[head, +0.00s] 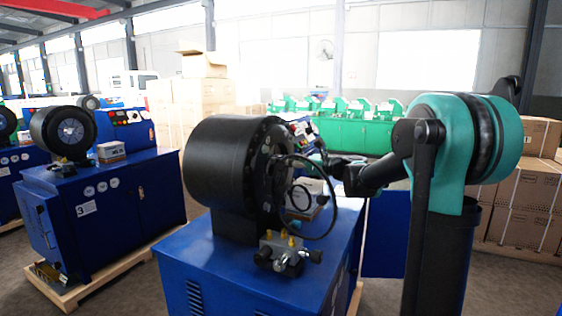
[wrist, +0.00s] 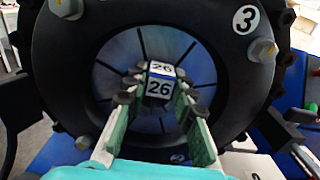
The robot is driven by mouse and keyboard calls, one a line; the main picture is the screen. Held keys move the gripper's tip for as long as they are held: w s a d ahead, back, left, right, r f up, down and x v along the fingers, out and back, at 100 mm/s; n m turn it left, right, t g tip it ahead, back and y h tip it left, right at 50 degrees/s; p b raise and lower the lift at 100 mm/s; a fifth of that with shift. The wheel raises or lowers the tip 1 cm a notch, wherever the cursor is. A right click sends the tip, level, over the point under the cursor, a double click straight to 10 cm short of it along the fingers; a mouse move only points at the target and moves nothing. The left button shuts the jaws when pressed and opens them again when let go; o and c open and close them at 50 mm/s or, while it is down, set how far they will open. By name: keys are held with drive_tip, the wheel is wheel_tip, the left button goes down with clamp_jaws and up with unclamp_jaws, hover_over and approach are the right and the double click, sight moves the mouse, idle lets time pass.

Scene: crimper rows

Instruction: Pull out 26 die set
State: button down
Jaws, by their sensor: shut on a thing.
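The 26 die set (wrist: 159,87) is a small block with white faces marked 26 and a blue edge. It sits at the middle of the round opening of the black crimper head (wrist: 62,70) in the wrist view. My gripper (wrist: 160,102) has its pale green fingers on both sides of the block, shut on it. In the head view the crimper head (head: 222,165) is a big black drum on a blue machine. My arm reaches to its front from the right; the die set and my fingertips are hidden there.
A black hose (head: 325,228) loops in front of the crimper face, close to my arm. Valve fittings (head: 288,258) sit on the blue cabinet (head: 225,280) below. Another crimper (head: 65,132) stands at the left, and stacked cartons (head: 525,190) are at the right.

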drive_tip(key=v, duration=0.9)
idle(1.7)
drive_tip(key=shift+d, duration=0.1)
